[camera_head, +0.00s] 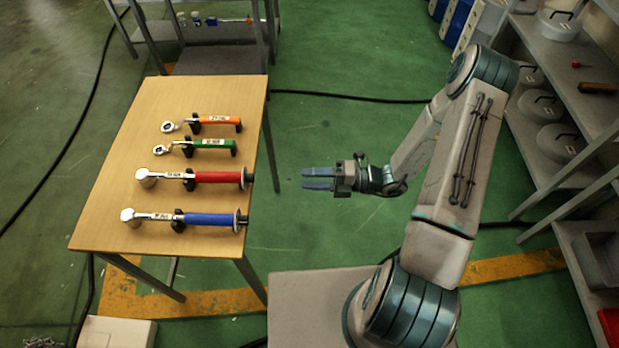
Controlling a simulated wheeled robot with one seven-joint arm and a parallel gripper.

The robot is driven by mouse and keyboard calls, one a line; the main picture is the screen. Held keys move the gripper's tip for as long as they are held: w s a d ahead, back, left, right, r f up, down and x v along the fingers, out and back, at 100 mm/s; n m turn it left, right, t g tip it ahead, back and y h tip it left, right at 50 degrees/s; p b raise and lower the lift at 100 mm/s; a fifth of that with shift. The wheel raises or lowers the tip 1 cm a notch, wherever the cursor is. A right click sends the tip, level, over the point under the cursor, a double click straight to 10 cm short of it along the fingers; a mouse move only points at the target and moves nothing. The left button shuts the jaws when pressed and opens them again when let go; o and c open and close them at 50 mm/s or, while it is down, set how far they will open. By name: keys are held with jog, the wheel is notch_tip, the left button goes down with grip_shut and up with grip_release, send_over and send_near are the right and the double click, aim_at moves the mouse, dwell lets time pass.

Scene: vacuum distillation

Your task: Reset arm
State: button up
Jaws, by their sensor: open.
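My gripper (318,179) is open and empty. It hangs in the air to the right of the wooden table (115,218), with its two blue fingers pointing left toward the table. My arm rises from the base at the bottom, bends at an elbow at the upper right and reaches back left. The gripper touches nothing that I can see, and a clear gap separates it from the tool handles.
On the table lie wrenches with orange (222,121), green (215,144), red (217,177) and blue (208,219) handles, on small black holders. A metal shelf (583,105) with round lidded pots stands at the right. A black cable (345,97) crosses the green floor.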

dwell(0.3)
jog(key=s+d+r+m+h, duration=0.3)
jog(key=r+m+h, duration=0.3)
jog(key=m, duration=0.5)
jog(key=s+d+r+m+t+h, duration=0.1)
jog(key=s+d+r+m+h, duration=0.3)
jog(key=r+m, duration=0.7)
jog(key=s+d+r+m+h, duration=0.4)
jog(key=r+m+h, duration=0.4)
jog(key=m, duration=0.5)
jog(key=shift+s+r+t, duration=0.4)
jog(key=shift+s, duration=0.3)
jog(key=shift+c, duration=0.8)
